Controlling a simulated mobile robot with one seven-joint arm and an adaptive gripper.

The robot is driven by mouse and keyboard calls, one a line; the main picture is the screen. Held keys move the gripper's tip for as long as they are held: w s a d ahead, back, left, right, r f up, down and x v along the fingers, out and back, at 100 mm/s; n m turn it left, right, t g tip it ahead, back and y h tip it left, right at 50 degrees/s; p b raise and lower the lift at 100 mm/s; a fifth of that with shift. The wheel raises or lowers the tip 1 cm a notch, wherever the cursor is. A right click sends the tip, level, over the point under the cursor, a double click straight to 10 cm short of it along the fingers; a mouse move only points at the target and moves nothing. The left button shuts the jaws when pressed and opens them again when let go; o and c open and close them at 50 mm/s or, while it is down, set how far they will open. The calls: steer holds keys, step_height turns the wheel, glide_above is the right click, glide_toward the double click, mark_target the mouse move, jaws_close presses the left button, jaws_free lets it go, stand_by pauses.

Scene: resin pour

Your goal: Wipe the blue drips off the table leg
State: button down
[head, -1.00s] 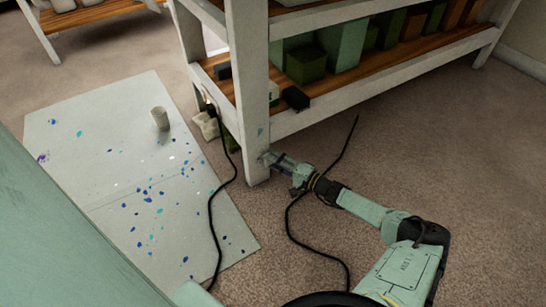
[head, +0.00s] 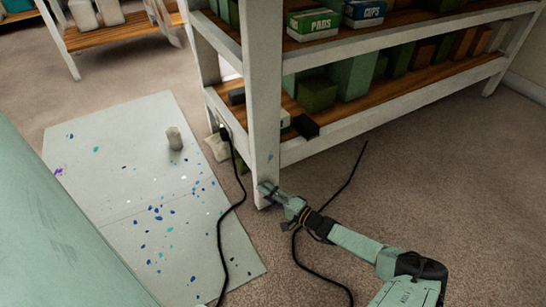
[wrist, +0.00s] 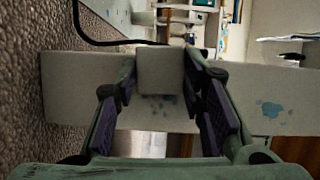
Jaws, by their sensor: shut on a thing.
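The white table leg (head: 264,110) stands upright on the carpet and carries shelves. It lies sideways in the wrist view (wrist: 215,110). A blue drip patch (wrist: 271,108) shows on it right of my fingers, and fainter blue spots (wrist: 160,101) lie between them. The patch shows faintly in the head view (head: 270,156). My gripper (head: 268,190) is low at the leg, shut on a pale grey block (wrist: 160,70), perhaps a sponge. The block is in front of the leg; whether it touches cannot be told. The leg's surface behind the block is hidden.
A black cord (head: 238,205) runs down left of the leg, and more cord lies under my arm. A paint-spotted pale sheet (head: 110,205) with a small grey cylinder (head: 175,138) lies left. Shelves hold boxes (head: 313,24). Carpet to the right is mostly clear.

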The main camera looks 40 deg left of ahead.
steer(key=shift+s, duration=0.15)
steer(key=shift+s+d+p, duration=0.35)
steer(key=shift+d+p, duration=0.15)
steer(key=shift+d, duration=0.4)
steer(key=shift+s+d+p, duration=0.35)
steer(key=shift+d+p, duration=0.15)
steer(key=shift+d, duration=0.4)
steer(key=shift+s+d+p, duration=0.35)
steer(key=shift+d+p, duration=0.15)
steer(key=shift+d, duration=0.4)
steer(key=d, duration=0.1)
steer(key=s+d+p, duration=0.1)
steer(key=shift+s+d, duration=0.1)
steer(key=shift+d, duration=0.3)
